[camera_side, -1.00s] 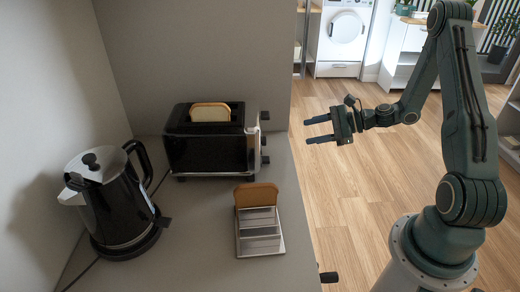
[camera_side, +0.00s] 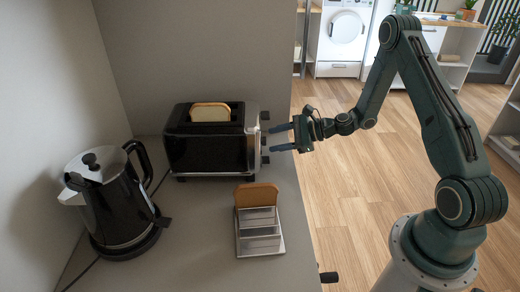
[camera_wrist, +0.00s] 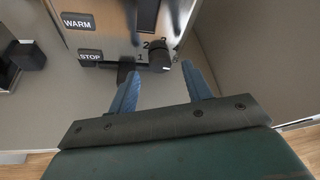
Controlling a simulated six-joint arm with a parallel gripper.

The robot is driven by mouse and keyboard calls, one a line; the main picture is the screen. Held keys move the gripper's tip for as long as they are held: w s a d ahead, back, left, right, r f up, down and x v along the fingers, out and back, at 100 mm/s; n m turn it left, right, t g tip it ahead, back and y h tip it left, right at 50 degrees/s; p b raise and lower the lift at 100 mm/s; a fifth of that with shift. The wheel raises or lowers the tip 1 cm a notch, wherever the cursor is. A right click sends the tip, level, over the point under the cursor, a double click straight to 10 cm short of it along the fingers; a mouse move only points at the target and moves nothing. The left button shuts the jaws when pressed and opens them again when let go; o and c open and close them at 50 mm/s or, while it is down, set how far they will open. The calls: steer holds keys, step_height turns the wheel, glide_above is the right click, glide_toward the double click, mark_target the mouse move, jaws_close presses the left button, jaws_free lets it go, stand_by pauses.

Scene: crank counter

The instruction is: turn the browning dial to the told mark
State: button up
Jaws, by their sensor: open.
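The black and chrome toaster (camera_side: 208,155) stands on the counter, a bread slice (camera_side: 210,112) showing in its top. In the wrist view its end panel (camera_wrist: 115,18) carries a dark browning dial (camera_wrist: 160,58) with numbers around it. A 1 and a 2 are readable; the others are partly hidden or unclear, and I cannot tell where the dial points. My gripper (camera_side: 271,138) is open and level, close to the panel's knobs in the side view. In the wrist view its blue fingers (camera_wrist: 160,70) lie either side of the dial, apparently short of touching it.
WARM (camera_wrist: 78,21) and STOP (camera_wrist: 90,56) labels mark the panel beside the dial. A toast rack (camera_side: 260,243) holding one bread slice stands in front of the toaster. A black kettle (camera_side: 118,205) stands at the left.

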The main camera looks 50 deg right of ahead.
steer(key=shift+x, duration=1.15)
steer(key=c, duration=1)
steer(key=shift+o, duration=0.2)
steer(key=shift+s+f+n+t+h, duration=0.1)
steer(key=shift+n+t+h, duration=0.5)
steer(key=shift+n, duration=0.6)
steer(key=shift+a+n+t, duration=0.1)
steer(key=shift+n+t, duration=0.8)
steer(key=shift+n, duration=0.5)
